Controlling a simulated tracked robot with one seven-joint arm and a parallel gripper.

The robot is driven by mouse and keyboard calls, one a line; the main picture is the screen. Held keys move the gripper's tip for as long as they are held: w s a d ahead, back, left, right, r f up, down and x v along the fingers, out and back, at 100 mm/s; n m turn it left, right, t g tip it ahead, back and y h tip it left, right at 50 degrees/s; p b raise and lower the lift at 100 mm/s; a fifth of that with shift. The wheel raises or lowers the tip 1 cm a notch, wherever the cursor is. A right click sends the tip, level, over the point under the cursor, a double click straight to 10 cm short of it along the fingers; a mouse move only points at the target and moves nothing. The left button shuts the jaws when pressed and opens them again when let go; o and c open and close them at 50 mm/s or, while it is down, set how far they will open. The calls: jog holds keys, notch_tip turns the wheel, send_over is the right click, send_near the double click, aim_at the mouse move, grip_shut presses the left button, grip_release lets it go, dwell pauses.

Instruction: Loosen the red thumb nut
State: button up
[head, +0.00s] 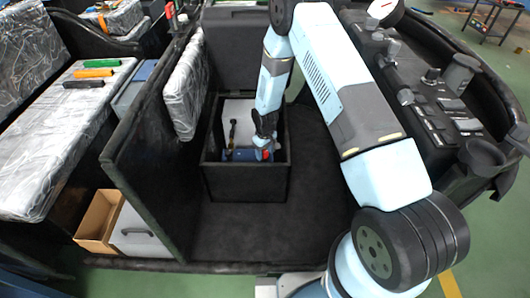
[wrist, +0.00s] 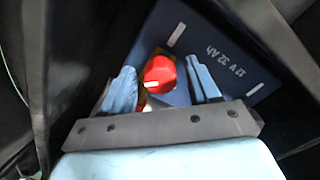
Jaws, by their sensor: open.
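In the head view my gripper (head: 264,146) reaches down into a black box (head: 247,184). The underside of the nut is partly hidden.
The black box walls stand close around my gripper. A dark upright panel (head: 150,130) rises on the left and a console (head: 430,100) with levers on the right. The dark floor (head: 245,230) before the box is clear. An open cardboard box (head: 98,220) lies at lower left.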

notch_tip(320, 180, up, 14)
jog(key=shift+f, duration=0.2)
dwell(0.4)
dwell(0.4)
notch_tip(320, 180, up, 19)
jog(key=m+t, duration=0.2)
send_over(265, 152)
jog(key=s+d, duration=0.1)
jog(key=d, duration=0.5)
jog(key=s+d+r+m, duration=0.1)
jog(key=s+d+r, duration=0.25)
jog(key=r, duration=0.35)
jog(key=s+d+r+m, duration=0.1)
jog(key=s+d+r, duration=0.25)
jog(key=r, duration=0.35)
jog(key=s+d+r+m+t, duration=0.1)
jog(key=s+r, duration=0.3)
jog(key=s, duration=0.4)
jog(key=s+d+r+m+t, duration=0.1)
jog(key=s+d+r, duration=0.3)
jog(key=s, duration=0.5)
jog(key=s+d+r+m+t, duration=0.1)
jog(key=s+d+r+m, duration=0.1)
jog(key=s+r, duration=0.3)
jog(key=s+d, duration=0.1)
jog(key=s, duration=0.3)
jog(key=shift+t, duration=0.3)
